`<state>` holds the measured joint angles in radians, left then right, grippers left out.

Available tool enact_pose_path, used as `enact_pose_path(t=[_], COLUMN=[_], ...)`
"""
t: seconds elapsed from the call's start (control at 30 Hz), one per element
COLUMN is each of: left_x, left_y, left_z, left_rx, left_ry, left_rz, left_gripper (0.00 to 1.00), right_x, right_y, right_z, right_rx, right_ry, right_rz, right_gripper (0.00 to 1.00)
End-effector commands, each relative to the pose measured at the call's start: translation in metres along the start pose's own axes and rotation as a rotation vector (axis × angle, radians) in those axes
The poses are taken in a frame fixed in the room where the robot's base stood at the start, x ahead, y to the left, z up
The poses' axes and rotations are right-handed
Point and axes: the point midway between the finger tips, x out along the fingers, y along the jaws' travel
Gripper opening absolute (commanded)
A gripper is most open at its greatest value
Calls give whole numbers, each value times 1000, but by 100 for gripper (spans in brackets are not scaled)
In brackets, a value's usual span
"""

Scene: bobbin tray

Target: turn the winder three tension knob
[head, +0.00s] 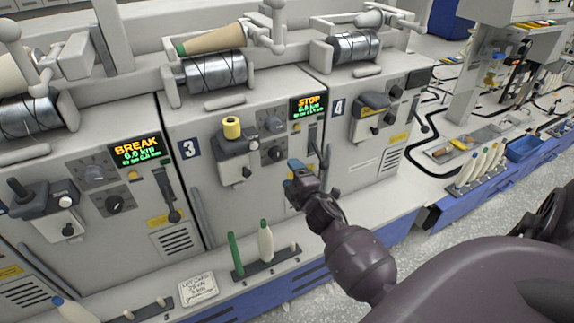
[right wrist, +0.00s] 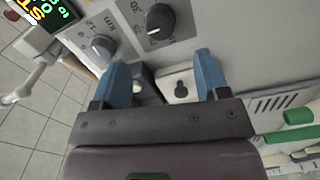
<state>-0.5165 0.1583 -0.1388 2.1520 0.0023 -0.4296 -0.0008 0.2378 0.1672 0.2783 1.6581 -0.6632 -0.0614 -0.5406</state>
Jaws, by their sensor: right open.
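Winder three (head: 240,190) carries the "3" label and a lit STOP display (head: 308,107), also partly in the right wrist view (right wrist: 45,12). Left of and below the display are a grey knob (head: 273,125) and a dark knob (head: 276,154). The wrist view shows the grey knob (right wrist: 103,47) and the dark knob (right wrist: 158,20) beyond the fingertips, untouched. I cannot read which is marked tension. My right gripper (head: 297,172) is open, its blue fingers (right wrist: 160,63) apart in front of the panel, lower right of the dark knob. My left gripper is out of view.
Below, a dark rack (head: 268,262) holds green and white tubes. A neighbouring winder (head: 85,225) shows BREAK at left; winder four is at right.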

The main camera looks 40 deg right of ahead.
Motion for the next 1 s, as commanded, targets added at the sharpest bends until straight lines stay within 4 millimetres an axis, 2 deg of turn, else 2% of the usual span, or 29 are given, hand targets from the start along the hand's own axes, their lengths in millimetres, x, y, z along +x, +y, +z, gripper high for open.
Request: enact_pose_path(t=[0.1,0.3,0.87,1.0], left_x=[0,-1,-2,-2], left_y=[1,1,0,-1], left_z=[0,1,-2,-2], left_rx=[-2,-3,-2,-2], left_ry=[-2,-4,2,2], left_rz=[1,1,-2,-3], left_gripper=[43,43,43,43], right_x=[-13,-22,-22,-22], right_y=[1,0,-1,-2], right_z=[0,0,0,2], right_rx=[0,1,2,56], right_ry=[1,1,1,-12], right_rz=[1,0,-1,-8], right_gripper=[68,68,68,68])
